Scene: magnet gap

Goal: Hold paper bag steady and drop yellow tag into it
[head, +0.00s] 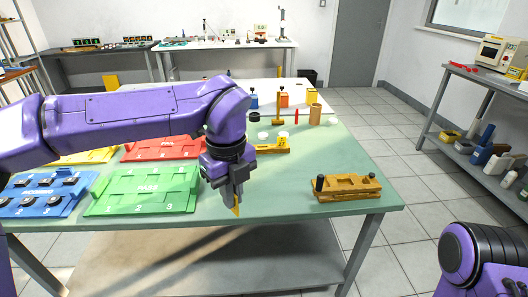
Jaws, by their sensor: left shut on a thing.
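My left gripper (232,203) points down over the near middle of the green table. It is shut on a small yellow piece that looks like the yellow tag (237,210), which shows at the fingertips and is partly hidden by them. No paper bag can be told for sure. A small tan upright thing (315,114) stands at the far right of the table, and I cannot tell whether it is the bag. Of my right arm only purple links show at the lower right; its gripper is out of view.
A green PASS tray (146,190), a red FAIL tray (163,149) and a blue tray (42,193) lie on the left. A brown wooden fixture (346,188) lies at the right front. A yellow fixture (272,147) lies behind my gripper. The table's right middle is clear.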

